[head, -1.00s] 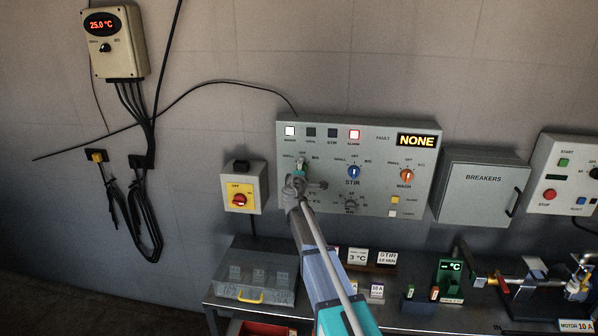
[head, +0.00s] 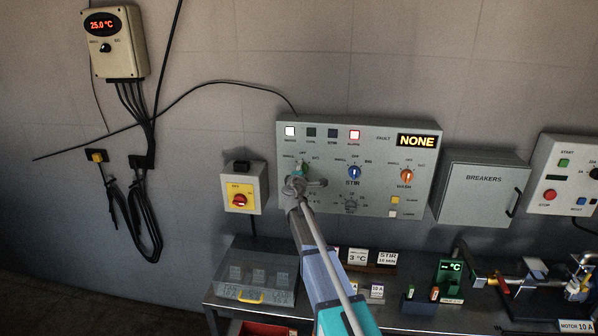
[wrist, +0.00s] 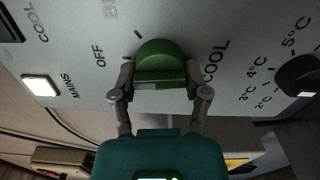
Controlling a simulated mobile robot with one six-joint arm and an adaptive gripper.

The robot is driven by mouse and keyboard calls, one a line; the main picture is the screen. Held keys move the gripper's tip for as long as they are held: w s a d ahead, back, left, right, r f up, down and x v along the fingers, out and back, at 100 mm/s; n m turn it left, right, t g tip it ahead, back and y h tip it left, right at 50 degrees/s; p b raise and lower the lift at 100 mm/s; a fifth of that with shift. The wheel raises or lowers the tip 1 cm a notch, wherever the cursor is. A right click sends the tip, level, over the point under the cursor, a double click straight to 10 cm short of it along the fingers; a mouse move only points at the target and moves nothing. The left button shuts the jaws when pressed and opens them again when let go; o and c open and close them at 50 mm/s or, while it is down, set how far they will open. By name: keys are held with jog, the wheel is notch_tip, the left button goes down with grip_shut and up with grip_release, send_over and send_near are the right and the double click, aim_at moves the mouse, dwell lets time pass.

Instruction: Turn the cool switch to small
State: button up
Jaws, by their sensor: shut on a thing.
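The cool switch is a green knob (head: 301,168) at the upper left of the grey control panel (head: 385,140). SMALL is marked to its upper left, OFF above and BIG to its right. In the wrist view the green knob (wrist: 160,62) sits between the two fingers of my gripper (wrist: 160,80), which is shut on it from both sides. The panel is turned in that view, with OFF at the knob's left and COOL at its right. My gripper (head: 302,182) partly covers the knob in the head view. I cannot tell which mark the knob points to.
The blue STIR knob (head: 354,172) and orange WASH knob (head: 406,175) are to the right. A dark thermostat dial (head: 350,204) is below; it is close in the wrist view (wrist: 298,76). The fault display (head: 416,141) reads NONE. A yellow-red isolator (head: 240,197) is left.

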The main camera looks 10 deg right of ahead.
jog(key=n, duration=0.4)
jog(key=shift+d, duration=0.1)
jog(key=n, duration=0.4)
jog(key=shift+w, duration=0.1)
jog(key=shift+n, duration=0.3)
jog(key=o, duration=1.2)
jog(key=shift+c, duration=0.2)
jog(key=shift+s, duration=0.2)
jog(key=v, duration=1.2)
